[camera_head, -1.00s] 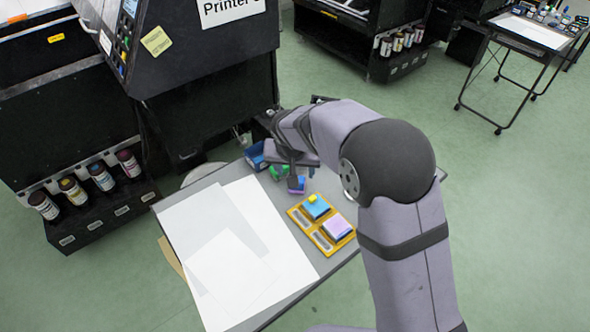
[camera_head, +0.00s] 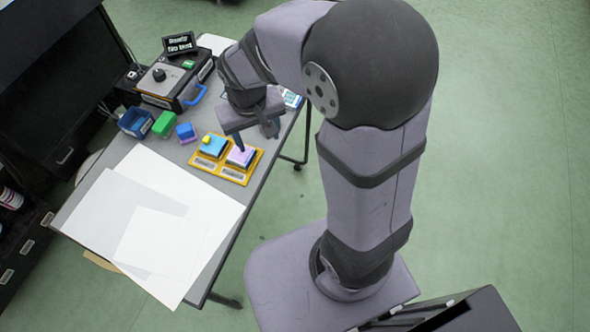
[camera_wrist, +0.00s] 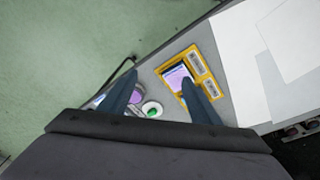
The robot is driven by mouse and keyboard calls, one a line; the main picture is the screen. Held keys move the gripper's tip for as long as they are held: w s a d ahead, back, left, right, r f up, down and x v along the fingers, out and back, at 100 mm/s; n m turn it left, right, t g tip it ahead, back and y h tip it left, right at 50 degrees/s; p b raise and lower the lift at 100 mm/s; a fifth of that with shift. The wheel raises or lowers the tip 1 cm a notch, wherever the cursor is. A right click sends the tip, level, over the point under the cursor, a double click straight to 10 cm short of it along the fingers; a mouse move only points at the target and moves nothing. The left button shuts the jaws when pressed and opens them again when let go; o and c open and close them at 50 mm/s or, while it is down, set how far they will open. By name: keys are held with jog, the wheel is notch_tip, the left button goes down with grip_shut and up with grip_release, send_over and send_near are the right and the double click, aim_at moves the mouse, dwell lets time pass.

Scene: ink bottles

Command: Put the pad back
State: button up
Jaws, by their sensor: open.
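A yellow-orange tray (camera_head: 214,172) lies on the grey table. A blue pad (camera_head: 214,147) with a small yellow piece on it sits in the tray's left part. A purple pad (camera_head: 241,156) sits in its right part; it also shows in the wrist view (camera_wrist: 176,76). A small blue and purple block (camera_head: 186,132) stands on the table left of the tray. My gripper (camera_head: 257,140) is open, pointing down at the tray's right end. One finger overlaps the purple pad in both views; contact cannot be told. In the wrist view nothing is held between the fingers (camera_wrist: 160,78).
A green block (camera_head: 164,124) and a blue bin (camera_head: 135,122) stand further left. A grey device (camera_head: 172,80) with a knob stands behind. White paper sheets (camera_head: 150,215) cover the table's front left. A round white item with green (camera_wrist: 152,109) lies beside the tray.

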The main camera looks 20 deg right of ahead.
jog(key=s+d, duration=0.2)
jog(key=s, duration=0.4)
jog(key=s+d+f+g, duration=0.1)
jog(key=s+d, duration=0.1)
jog(key=s, duration=0.4)
jog(key=shift+d+f+g+y, duration=0.25)
jog(key=shift+d+g+y, duration=0.05)
jog(key=shift+d, duration=0.1)
jog(key=shift+r, duration=0.15)
notch_tip(320, 180, up, 3)
jog(key=p, duration=0.3)
jog(key=shift+r, duration=0.1)
